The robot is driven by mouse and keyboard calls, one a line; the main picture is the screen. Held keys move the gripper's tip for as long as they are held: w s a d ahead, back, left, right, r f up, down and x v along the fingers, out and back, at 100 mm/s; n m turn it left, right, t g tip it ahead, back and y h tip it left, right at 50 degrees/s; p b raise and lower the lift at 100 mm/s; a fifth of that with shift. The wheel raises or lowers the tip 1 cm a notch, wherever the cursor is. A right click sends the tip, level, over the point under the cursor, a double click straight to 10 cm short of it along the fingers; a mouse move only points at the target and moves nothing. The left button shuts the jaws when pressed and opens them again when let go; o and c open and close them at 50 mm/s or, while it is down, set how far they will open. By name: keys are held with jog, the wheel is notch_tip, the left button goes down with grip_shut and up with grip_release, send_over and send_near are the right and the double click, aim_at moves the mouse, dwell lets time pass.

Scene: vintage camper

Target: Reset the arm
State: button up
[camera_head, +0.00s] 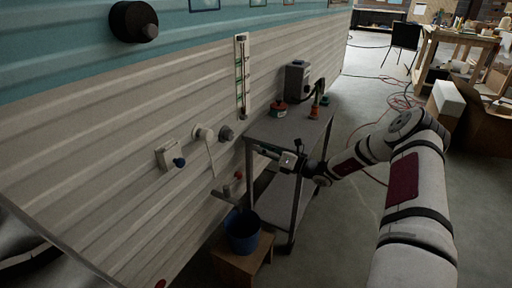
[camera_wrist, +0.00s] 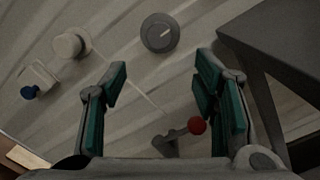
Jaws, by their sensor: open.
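My arm reaches from the right toward the camper wall (camera_head: 120,150). My gripper (camera_head: 264,154) is at the near end of the metal cart (camera_head: 293,128), in front of the wall. In the wrist view my gripper (camera_wrist: 162,75) has its two green-padded fingers wide apart, with nothing held between them. A round grey dial (camera_wrist: 160,33) shows beyond the fingertips, and a red-knobbed valve (camera_wrist: 196,126) shows between the fingers, lower down. I cannot tell any contact with the cart.
A blue bucket (camera_head: 242,232) stands on a wooden stool (camera_head: 228,265) below. A white outlet with a cord (camera_head: 204,133) and a box with a blue knob (camera_head: 169,155) are on the wall. The cart holds a grey machine (camera_head: 297,80). Open floor lies right of the cart.

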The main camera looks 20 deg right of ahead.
jog(key=s+a+r+n+g+y, duration=0.2)
jog(key=s+a+r+n+g, duration=0.1)
jog(key=a+r+n+g, duration=0.25)
jog(key=s+a+r+n+g+y, duration=0.1)
jog(key=s+a+r+n+g, duration=0.25)
jog(key=a+n, duration=0.35)
jog(key=s+a+r+n+g+h, duration=0.3)
jog(key=s+a+r+n+g, duration=0.4)
jog(key=s+a, duration=0.4)
jog(key=s+r+n+h, duration=0.3)
jog(key=s+n, duration=0.1)
jog(key=s, duration=0.5)
jog(key=s+r+n+h, duration=0.25)
jog(key=s+n, duration=0.25)
jog(key=s, duration=0.4)
jog(key=s+d+n+t+h, duration=0.1)
jog(key=s+d+n+h, duration=0.25)
jog(key=s, duration=0.55)
jog(key=s+d+n+h, duration=0.2)
jog(key=s+d+n, duration=0.15)
jog(key=s, duration=0.45)
notch_tip(320, 180, up, 23)
jog(key=t+p, duration=0.3)
jog(key=p, duration=1.9)
jog(key=shift+s+a+r+t, duration=0.15)
jog(key=shift+s+r+t, duration=0.05)
jog(key=shift+t, duration=0.2)
